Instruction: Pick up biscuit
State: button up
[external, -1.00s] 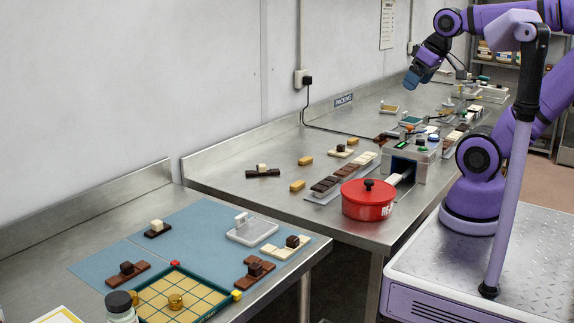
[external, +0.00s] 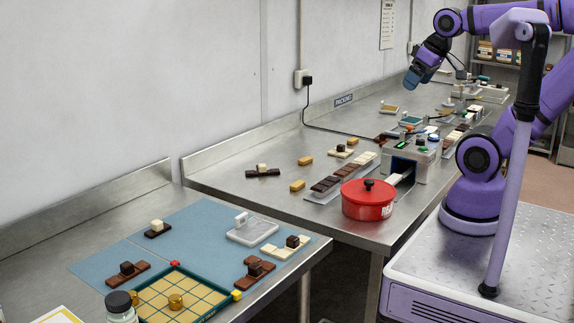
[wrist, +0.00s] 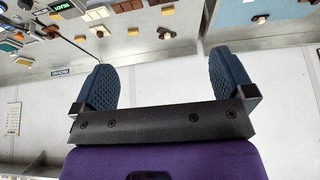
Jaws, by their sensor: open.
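Two small golden-brown blocks that look like biscuits lie apart on the far steel bench: one (external: 305,160) nearer the wall, another (external: 297,186) beside the chocolate row. In the wrist view, two such blocks (wrist: 133,31) (wrist: 167,11) show near the top edge. My gripper (external: 412,82) is raised above the far part of the bench, well away from the biscuits. In the wrist view my gripper (wrist: 163,82) has its two blue ribbed fingers wide apart with nothing between them.
A red lidded pot (external: 368,200) stands at the bench's front edge, by a grey machine (external: 408,160). A tray of chocolate bars (external: 323,196) runs beside the biscuits. A dark bar with a pale block (external: 262,172) lies left. A black cable (external: 335,131) crosses the bench near the wall.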

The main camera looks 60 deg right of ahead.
jog(key=shift+c, duration=0.8)
